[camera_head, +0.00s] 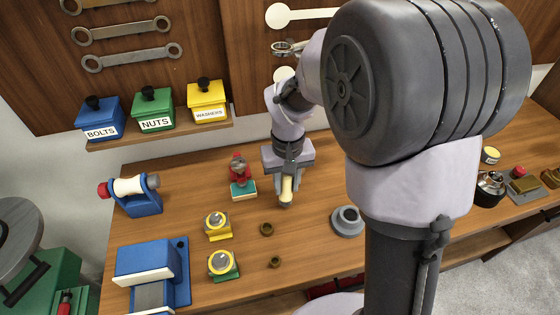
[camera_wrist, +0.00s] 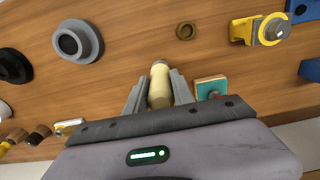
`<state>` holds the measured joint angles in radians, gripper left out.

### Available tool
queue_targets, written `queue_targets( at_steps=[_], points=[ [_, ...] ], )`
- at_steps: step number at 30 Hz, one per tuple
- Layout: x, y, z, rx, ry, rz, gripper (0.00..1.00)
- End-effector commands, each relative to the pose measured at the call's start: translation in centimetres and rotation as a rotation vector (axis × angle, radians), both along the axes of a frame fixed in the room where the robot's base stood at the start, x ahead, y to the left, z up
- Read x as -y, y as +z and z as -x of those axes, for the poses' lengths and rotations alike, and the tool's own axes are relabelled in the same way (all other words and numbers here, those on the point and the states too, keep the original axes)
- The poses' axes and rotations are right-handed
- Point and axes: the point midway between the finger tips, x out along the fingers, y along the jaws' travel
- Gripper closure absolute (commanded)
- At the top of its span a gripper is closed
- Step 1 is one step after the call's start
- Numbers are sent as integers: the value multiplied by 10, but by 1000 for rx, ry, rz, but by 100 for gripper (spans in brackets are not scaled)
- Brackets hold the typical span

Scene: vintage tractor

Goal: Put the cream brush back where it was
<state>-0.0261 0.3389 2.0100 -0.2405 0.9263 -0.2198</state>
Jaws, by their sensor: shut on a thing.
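The cream brush (camera_head: 286,188) is a pale cream cylinder held upright, pointing down, in my gripper (camera_head: 284,182). In the wrist view the cream brush (camera_wrist: 159,86) sits between the two grey fingers of my gripper (camera_wrist: 158,92), which are shut on it. My gripper is over the wooden bench, right of a red figure on a teal block (camera_head: 242,180). I cannot tell whether the brush's lower end touches the bench. The upper part of the brush is hidden by the fingers.
Labelled bins (camera_head: 153,112) stand on a shelf behind.

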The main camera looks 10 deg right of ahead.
Motion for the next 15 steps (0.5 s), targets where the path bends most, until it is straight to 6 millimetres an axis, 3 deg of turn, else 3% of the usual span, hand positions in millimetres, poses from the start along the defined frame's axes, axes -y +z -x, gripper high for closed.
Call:
queue_targets(
  at_steps=[5, 10, 15],
  points=[
    [12, -9, -15, -1, 1, 0, 100],
    [12, -39, -14, -1, 1, 0, 100],
    [12, -37, -15, 0, 2, 0, 100]
  ],
)
